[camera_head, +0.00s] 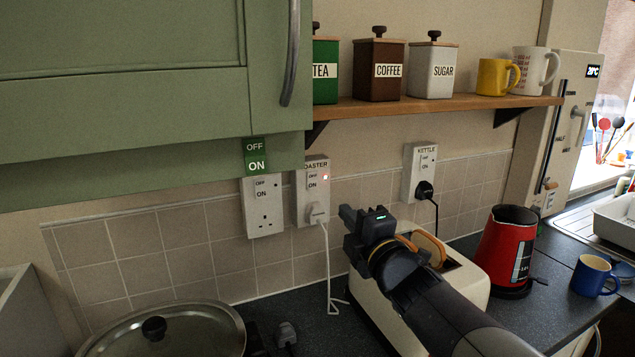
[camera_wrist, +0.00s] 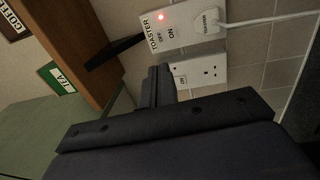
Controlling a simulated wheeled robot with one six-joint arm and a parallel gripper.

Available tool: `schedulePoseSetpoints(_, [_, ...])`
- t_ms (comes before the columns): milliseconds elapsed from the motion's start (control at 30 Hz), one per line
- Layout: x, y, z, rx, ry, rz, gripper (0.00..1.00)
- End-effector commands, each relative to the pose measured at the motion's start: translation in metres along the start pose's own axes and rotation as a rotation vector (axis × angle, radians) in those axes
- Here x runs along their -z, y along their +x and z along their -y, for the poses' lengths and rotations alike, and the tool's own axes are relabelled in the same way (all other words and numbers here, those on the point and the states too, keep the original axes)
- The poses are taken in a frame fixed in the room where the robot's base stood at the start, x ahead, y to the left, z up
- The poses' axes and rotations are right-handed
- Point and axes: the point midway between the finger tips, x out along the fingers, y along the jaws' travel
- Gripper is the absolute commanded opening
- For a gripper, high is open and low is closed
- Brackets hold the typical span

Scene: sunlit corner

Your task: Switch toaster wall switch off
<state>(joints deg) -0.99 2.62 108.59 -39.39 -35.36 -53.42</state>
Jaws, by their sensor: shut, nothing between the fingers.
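The toaster wall switch (camera_head: 313,181) is on a white socket plate labelled TOASTER, partly cut off by the green cupboard's edge in the head view. Its small red light is lit, and a white plug (camera_head: 318,213) sits in it. In the wrist view the toaster switch (camera_wrist: 166,36) shows turned sideways, with its red light lit. My gripper (camera_head: 352,217) is shut and empty, in front of the wall to the lower right of the switch. It is apart from the plate in the head view. In the wrist view the fingers (camera_wrist: 158,72) point towards the sockets.
An empty socket (camera_head: 262,212) is left of the toaster switch, under a green OFF/ON label. The kettle switch (camera_head: 417,172) with a black plug is to the right. The green cupboard (camera_head: 150,90) and wooden shelf (camera_head: 440,104) overhang. A cream toaster (camera_head: 468,283) stands below my arm.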

Motion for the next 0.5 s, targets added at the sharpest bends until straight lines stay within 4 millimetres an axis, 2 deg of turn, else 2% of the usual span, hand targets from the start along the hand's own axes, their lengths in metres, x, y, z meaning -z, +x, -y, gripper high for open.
schedulePoseSetpoints(167, [0.0, 0.004, 0.0, 0.001, 0.001, 0.0, 0.0])
schedulePoseSetpoints(267, [0.0, 0.014, -0.001, 0.001, 0.0, -0.001, 0.0])
schedulePoseSetpoints(500, [0.001, 0.053, -0.001, 0.002, 0.001, -0.002, 0.0])
